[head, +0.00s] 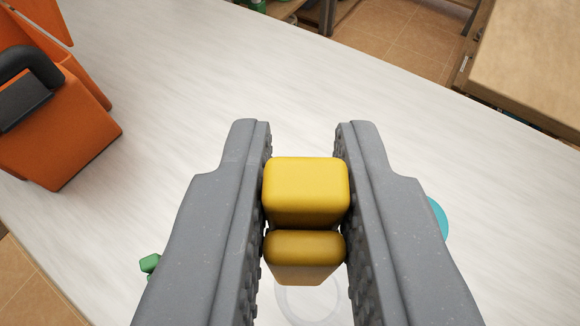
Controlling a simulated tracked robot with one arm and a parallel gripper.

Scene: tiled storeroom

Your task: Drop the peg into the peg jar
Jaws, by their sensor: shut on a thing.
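The yellow peg (306,190) is between the two grey fingers of my gripper (304,145), which is shut on it. The peg has a larger rounded block at its far end and a narrower part nearer to me. A pale, clear round rim (283,303) shows on the white table below the peg, partly hidden behind it and at the lower edge. It may be the peg jar, but I cannot tell for sure. The peg is above the table, seen from behind my gripper.
An orange box (62,140) with a black handle stands at the left on the white table (190,70). A small green piece (150,263) lies lower left. A teal round thing (438,217) is partly hidden behind the right finger. The table's far middle is clear.

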